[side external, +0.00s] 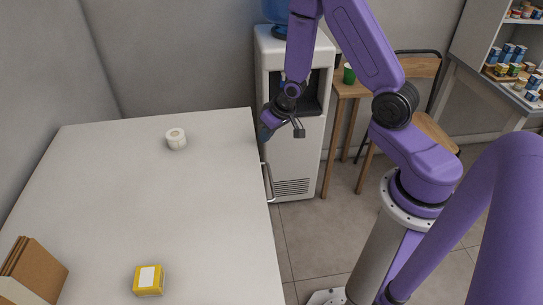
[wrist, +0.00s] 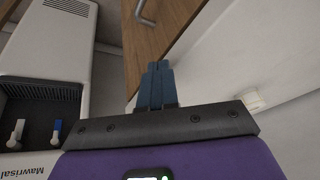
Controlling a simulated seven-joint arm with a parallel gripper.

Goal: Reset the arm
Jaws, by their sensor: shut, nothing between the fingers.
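My gripper (side external: 266,132) hangs just past the right edge of the white table, near its far corner, in the side external view. It is in front of the water dispenser and holds nothing. In the wrist view its blue fingers (wrist: 157,70) are together. My purple arm reaches in from the right of the side external view and bends down to the gripper.
The white table (side external: 190,210) bears a white roll (side external: 176,138), a yellow box (side external: 149,280) and brown cardboard (side external: 36,270). The water dispenser (side external: 292,160) stands close behind my gripper. A wooden stool (side external: 349,90) and chair (side external: 425,130) are further right. The table's middle is clear.

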